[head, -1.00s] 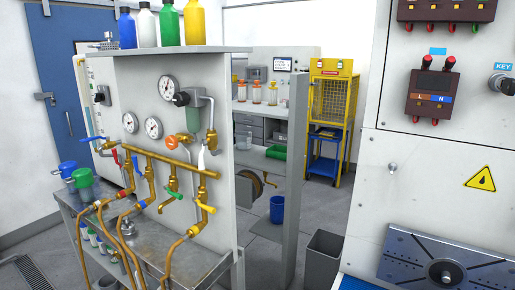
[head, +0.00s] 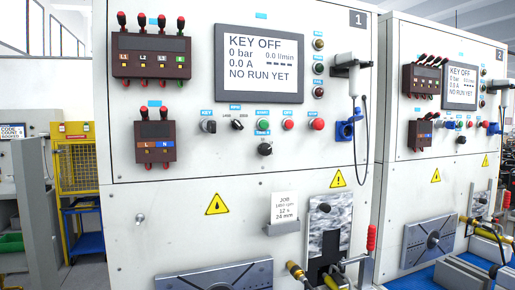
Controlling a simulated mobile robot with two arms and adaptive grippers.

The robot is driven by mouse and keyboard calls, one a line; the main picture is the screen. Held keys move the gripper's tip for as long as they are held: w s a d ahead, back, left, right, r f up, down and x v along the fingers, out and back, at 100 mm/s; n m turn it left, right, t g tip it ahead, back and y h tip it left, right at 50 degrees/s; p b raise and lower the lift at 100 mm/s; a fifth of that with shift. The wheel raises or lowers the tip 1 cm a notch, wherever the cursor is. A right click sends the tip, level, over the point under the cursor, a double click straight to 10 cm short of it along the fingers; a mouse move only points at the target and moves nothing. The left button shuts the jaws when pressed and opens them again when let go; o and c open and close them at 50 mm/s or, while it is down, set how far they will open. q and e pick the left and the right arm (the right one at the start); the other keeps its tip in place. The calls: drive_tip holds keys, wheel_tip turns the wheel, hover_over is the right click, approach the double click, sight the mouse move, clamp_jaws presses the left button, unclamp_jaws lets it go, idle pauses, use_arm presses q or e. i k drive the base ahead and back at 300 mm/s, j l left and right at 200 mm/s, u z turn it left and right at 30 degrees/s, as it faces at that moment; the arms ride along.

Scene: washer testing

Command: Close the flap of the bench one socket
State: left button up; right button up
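Bench one (head: 330,190) is the large white panel marked 1. Its blue socket (head: 344,131) sits at the panel's right edge, below a white hand-held device with a hanging dark cable. A blue piece (head: 357,114) juts up at the socket's upper right. It is too small to tell for sure whether this is the flap standing open. Neither of my grippers shows in the head view.
Bench two (head: 400,180) stands at the right with a similar blue socket (head: 494,128). Bench one carries a "KEY OFF" screen (head: 259,64), a job card (head: 285,206) and a clamp plate (head: 215,276). A yellow cage (head: 77,165) stands at the left.

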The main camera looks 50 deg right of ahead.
sight(358, 117)
drive_tip(key=z, duration=2.2)
drive_tip(key=i+l, duration=0.15)
drive_tip(key=l, duration=0.2)
drive_tip(key=i+l, duration=0.1)
drive_tip(key=l, duration=0.25)
drive_tip(key=i+l, duration=0.15)
drive_tip(key=l, duration=0.15)
drive_tip(key=i+l, duration=0.1)
drive_tip(key=l, duration=0.25)
